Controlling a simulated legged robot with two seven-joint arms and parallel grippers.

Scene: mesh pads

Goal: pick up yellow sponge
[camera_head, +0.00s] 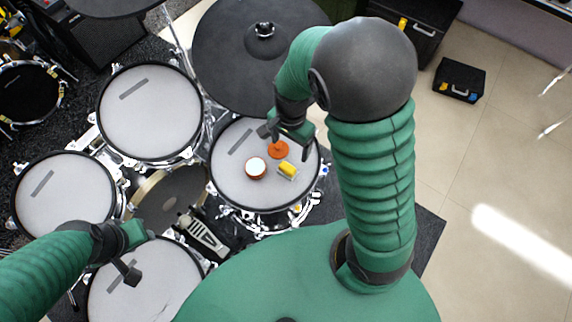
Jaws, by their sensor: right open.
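The yellow sponge (288,169) is a small block with a pale side, lying on the round mesh drum pad (232,187) right of centre. My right gripper (284,141) hangs above the far part of this pad, just beyond the sponge, open and apart from it. An orange disc (278,150) shows on the pad close to the gripper. A round orange-brown item with a white top (256,168) sits left of the sponge. My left gripper (138,254) is over the near left drum pad (160,289); its jaw opening is unclear.
A dark cymbal pad (225,58) stands beyond the sponge's pad, near my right arm. More mesh pads stand at left, including one at upper left (150,120). A pedal (203,235) sits between pads. Black cases (458,80) lie on the floor at upper right.

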